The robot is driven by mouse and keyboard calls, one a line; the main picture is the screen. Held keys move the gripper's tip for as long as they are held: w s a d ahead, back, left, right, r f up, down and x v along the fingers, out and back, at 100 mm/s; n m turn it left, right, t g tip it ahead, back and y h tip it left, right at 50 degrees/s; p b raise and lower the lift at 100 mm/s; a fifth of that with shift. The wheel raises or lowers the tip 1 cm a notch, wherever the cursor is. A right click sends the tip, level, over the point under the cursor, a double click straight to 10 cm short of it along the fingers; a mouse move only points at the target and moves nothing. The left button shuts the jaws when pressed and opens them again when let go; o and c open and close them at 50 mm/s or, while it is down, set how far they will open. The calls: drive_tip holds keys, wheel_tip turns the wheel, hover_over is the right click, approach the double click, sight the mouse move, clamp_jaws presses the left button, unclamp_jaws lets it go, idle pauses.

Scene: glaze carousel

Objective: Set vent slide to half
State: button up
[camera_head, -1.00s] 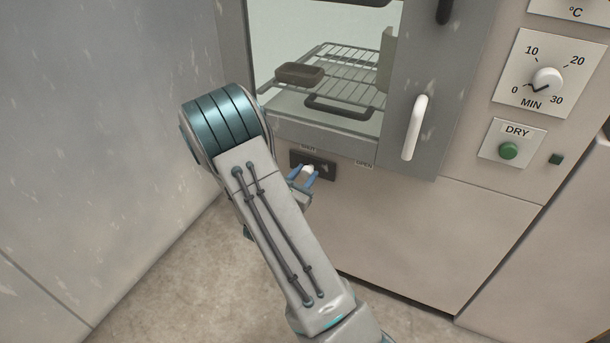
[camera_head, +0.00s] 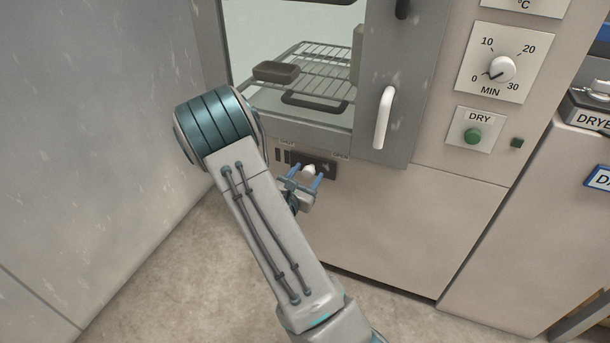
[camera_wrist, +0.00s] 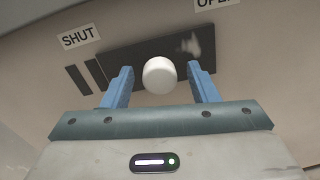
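The vent slide (camera_head: 325,166) is a dark plate on the kiln front, below the window, between the SHUT (camera_head: 287,143) and OPEN (camera_head: 341,156) labels. Its white knob (camera_head: 309,169) stands roughly midway between the labels. In the wrist view the knob (camera_wrist: 159,75) sits between my two blue fingers, with a gap visible on each side. Dark vent slots (camera_wrist: 78,80) show uncovered left of the plate, on the SHUT side. My gripper (camera_head: 306,177) is open around the knob and holds nothing.
The door's white handle (camera_head: 384,118) is up and right of the slide. A timer dial (camera_head: 501,69) and green DRY button (camera_head: 472,136) are further right. A grey wall (camera_head: 100,130) stands at left. The panel below the slide is clear.

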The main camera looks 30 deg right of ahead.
drive_tip(key=shift+s, duration=0.1)
drive_tip(key=p+v, duration=0.3)
drive_tip(key=v, duration=1)
drive_tip(key=shift+a, duration=0.35)
drive_tip(key=s+d+r+m+g+y+p, duration=0.1)
drive_tip(key=s+d+r+m+g+p, duration=0.1)
drive_tip(key=s+r+m+g+p, duration=0.8)
drive_tip(key=s+d+r+m+g+y+p, duration=0.25)
drive_tip(key=r+m+p, duration=0.3)
drive_tip(key=r, duration=0.85)
drive_tip(key=s+a+r+m+t+y+p, duration=0.1)
drive_tip(key=a+r+m+y+p, duration=0.3)
drive_tip(key=r, duration=0.7)
drive_tip(key=s+a+r+m+t+y+p, duration=0.2)
drive_tip(key=a+r+y+p, duration=0.5)
drive_tip(key=r+p, duration=0.4)
drive_tip(key=shift+a+r+m+t, duration=0.45)
drive_tip(key=shift+a+m+t, duration=0.45)
drive_tip(key=shift+m, duration=0.15)
drive_tip(key=shift+s, duration=0.15)
